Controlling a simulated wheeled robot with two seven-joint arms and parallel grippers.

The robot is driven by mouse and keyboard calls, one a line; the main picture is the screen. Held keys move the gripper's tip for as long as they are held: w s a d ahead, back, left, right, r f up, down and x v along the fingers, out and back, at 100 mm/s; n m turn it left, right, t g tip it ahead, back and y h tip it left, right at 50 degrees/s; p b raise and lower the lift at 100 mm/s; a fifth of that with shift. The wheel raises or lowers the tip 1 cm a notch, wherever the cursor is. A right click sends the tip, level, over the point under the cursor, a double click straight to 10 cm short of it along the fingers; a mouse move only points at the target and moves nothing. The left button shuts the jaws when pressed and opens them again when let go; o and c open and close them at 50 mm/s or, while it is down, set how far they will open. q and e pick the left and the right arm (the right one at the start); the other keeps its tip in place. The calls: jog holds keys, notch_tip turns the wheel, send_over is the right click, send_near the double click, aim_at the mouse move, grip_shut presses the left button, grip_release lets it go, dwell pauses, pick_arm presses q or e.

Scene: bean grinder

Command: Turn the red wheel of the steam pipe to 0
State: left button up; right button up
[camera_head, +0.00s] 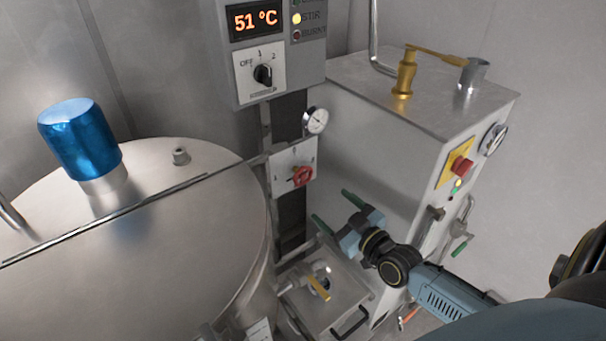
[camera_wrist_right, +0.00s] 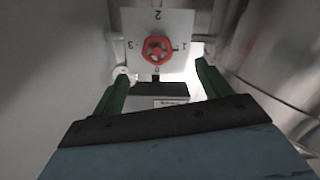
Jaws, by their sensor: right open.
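The red wheel (camera_head: 301,177) sits on a pale plate (camera_head: 283,160) on the column between the kettle and the cabinet. In the right wrist view the red wheel (camera_wrist_right: 158,50) is on its plate (camera_wrist_right: 182,21), with marks 2 above, 1 right, 3 left and what looks like 0 below. I cannot tell which mark the wheel points to. My right gripper (camera_head: 337,211) is open and empty, to the right of and below the wheel in the head view, apart from it. In the wrist view its green fingers (camera_wrist_right: 162,78) stand wide apart, below the wheel. My left gripper is out of view.
A round steel kettle (camera_head: 180,240) with a blue motor (camera_head: 80,138) fills the left. A steel cabinet (camera_head: 375,140) stands behind my right gripper. A gauge (camera_head: 316,120) sits just above the wheel, below the 51 °C control box (camera_head: 268,50). A tray (camera_head: 335,310) lies below.

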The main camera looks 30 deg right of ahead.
aim_at(304, 178)
jog(key=w, duration=0.4)
jog(key=w+b, duration=0.1)
jog(key=w, duration=0.8)
jog(key=shift+w+a+r, duration=0.25)
jog(key=shift+a+r, duration=0.1)
jog(key=c, duration=1)
